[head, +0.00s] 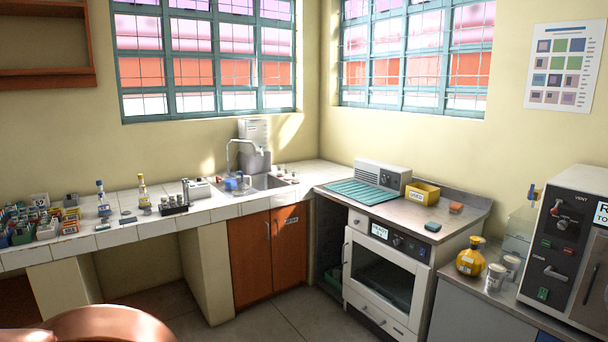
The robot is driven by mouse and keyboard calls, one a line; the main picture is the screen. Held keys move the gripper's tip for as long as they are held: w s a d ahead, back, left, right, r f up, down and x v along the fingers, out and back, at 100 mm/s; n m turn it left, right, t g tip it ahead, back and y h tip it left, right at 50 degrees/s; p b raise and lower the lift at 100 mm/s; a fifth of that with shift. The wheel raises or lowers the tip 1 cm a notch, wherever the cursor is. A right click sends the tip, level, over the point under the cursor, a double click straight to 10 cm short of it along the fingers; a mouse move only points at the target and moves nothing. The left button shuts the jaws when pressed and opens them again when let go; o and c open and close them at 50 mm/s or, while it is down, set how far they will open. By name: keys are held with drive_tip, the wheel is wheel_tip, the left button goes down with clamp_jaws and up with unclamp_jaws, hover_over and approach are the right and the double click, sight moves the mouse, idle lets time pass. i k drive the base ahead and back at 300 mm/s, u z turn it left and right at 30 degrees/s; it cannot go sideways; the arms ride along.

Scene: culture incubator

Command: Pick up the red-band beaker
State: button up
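I cannot make out a beaker with a red band in the head view. My gripper is not in view.
The tiled counter (75,246) runs along the back wall, with crowded bottles and racks at its left end. An incubator (387,275) stands under the grey worktop (400,212). A copper-coloured rounded thing (100,325) fills the bottom left. Floor (265,322) shows in the middle.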

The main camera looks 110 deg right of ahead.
sight(287, 170)
drive_tip(key=z, duration=0.8)
drive_tip(key=k, duration=1.05)
drive_tip(key=z, duration=1.5)
drive_tip(key=i, duration=0.8)
drive_tip(key=z, duration=1.25)
drive_tip(key=i, duration=2.25)
